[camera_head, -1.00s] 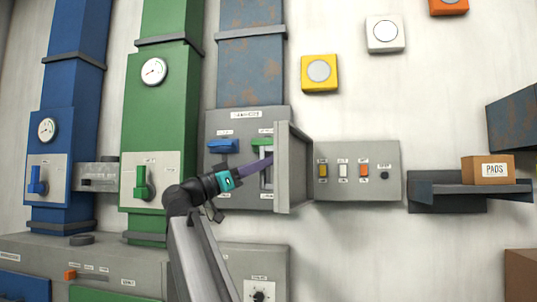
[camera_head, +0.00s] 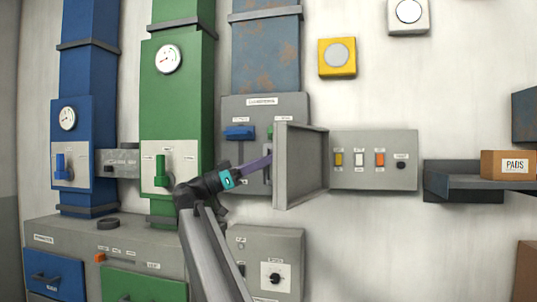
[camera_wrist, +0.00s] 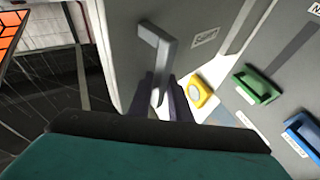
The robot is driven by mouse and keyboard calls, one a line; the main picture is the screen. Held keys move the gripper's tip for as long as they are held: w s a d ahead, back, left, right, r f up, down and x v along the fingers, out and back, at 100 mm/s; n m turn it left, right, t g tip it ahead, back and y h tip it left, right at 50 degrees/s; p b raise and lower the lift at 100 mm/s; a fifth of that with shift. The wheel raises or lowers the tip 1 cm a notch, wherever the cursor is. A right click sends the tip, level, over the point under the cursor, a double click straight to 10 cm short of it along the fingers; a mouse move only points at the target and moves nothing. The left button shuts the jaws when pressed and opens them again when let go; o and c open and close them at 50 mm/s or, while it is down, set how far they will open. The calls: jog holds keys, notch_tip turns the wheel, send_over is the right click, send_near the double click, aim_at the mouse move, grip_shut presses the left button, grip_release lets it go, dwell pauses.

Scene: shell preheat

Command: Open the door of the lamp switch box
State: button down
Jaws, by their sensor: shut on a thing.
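The lamp switch box (camera_head: 408,146) is a grey wall box with yellow, white and orange switches and a dark knob showing. Its grey door (camera_head: 301,170) stands open, swung out from the box's left side. My gripper (camera_head: 268,161) is at the door's outer face, left of the door in the head view. In the wrist view, my dark purple fingers (camera_wrist: 164,98) are shut on the grey bent handle (camera_wrist: 158,48) of the door. The exact contact is partly hidden behind the gripper body.
A grey box (camera_head: 264,102) with blue (camera_head: 240,132) and green (camera_head: 270,132) handles is close behind my gripper, left of the door. A shelf (camera_head: 465,181) with a cardboard box (camera_head: 509,165) is at right. Yellow (camera_head: 337,57) and white (camera_head: 408,14) lamps are above.

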jog(key=shift+f, duration=0.2)
dwell(0.3)
jog(key=c, duration=1.8)
grip_release()
jog(key=shift+w+a, duration=0.1)
jog(key=shift+o, duration=0.2)
jog(key=shift+r, duration=0.1)
jog(key=p+v, duration=0.5)
jog(key=v, duration=0.9)
